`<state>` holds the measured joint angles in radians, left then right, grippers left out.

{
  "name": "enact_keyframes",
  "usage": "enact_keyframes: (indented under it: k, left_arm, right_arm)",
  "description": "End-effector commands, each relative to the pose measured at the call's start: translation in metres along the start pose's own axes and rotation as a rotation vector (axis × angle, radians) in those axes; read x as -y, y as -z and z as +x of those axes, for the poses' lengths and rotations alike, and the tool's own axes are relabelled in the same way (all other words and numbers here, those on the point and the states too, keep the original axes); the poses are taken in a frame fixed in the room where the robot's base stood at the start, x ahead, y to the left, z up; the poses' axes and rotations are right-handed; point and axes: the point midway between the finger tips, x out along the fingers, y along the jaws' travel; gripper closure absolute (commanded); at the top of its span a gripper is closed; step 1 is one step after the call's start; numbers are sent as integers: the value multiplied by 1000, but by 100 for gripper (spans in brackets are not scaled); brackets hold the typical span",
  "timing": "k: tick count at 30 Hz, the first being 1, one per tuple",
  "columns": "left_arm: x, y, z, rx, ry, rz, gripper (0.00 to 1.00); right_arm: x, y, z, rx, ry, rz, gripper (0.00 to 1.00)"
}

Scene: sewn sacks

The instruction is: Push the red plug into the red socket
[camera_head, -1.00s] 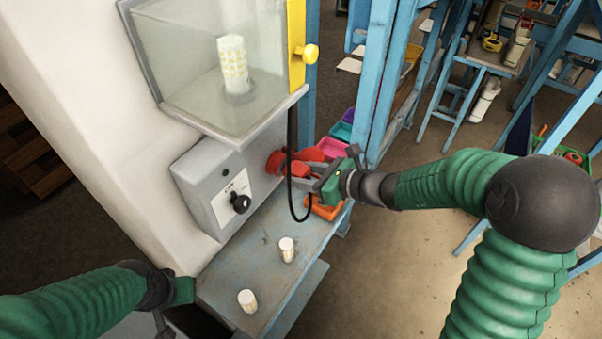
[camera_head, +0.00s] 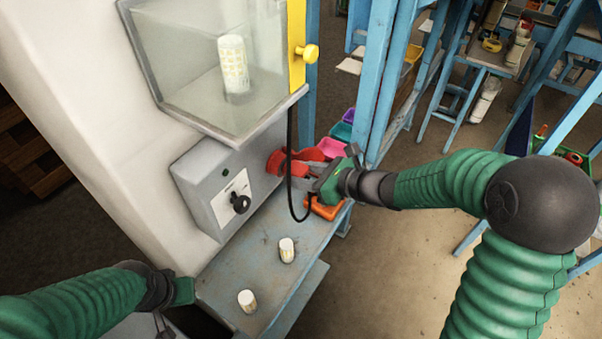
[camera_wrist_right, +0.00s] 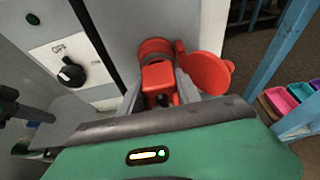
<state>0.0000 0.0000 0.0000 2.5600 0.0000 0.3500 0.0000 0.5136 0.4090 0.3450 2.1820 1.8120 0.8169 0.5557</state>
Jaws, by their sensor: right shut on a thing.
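The red plug (camera_wrist_right: 160,78) is a blocky red piece between the two grey fingers of my right gripper (camera_wrist_right: 161,90) in the right wrist view. In the head view, my right gripper (camera_head: 302,172) is shut on it at the side of the machine. The round red socket (camera_wrist_right: 155,46) is on the machine wall straight ahead of the plug, with its red lid (camera_wrist_right: 209,72) swung open to the right. The plug's front overlaps the socket; how deep it sits is hidden. My left gripper (camera_head: 184,290) is low at the left, its fingers unclear.
A grey switch box (camera_head: 222,190) with a black knob (camera_head: 240,203) is left of the socket. A black cable (camera_head: 291,140) hangs in front. Two pale cylinders (camera_head: 286,250) (camera_head: 247,300) stand on the blue-grey ledge (camera_head: 265,285). A blue post (camera_head: 384,80) rises behind the right gripper.

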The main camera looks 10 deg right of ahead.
Motion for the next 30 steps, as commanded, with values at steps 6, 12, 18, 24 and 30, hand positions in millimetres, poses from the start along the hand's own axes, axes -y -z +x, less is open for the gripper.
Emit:
enact_keyframes:
  k: [6,12,18,24,30]
  left_arm:
    - [0,0,1,0,0,0,100]
    - [0,0,1,0,0,0,100]
    - [0,0,1,0,0,0,100]
    - [0,0,1,0,0,0,100]
    - [0,0,1,0,0,0,100]
  right_arm:
    - [0,-2,4,1,0,-1,96]
    - [0,-3,6,1,-1,0,50]
    - [1,-3,6,1,1,0,35]
    - [2,-3,6,0,2,1,35]
    - [3,-3,-17,0,8,-1,35]
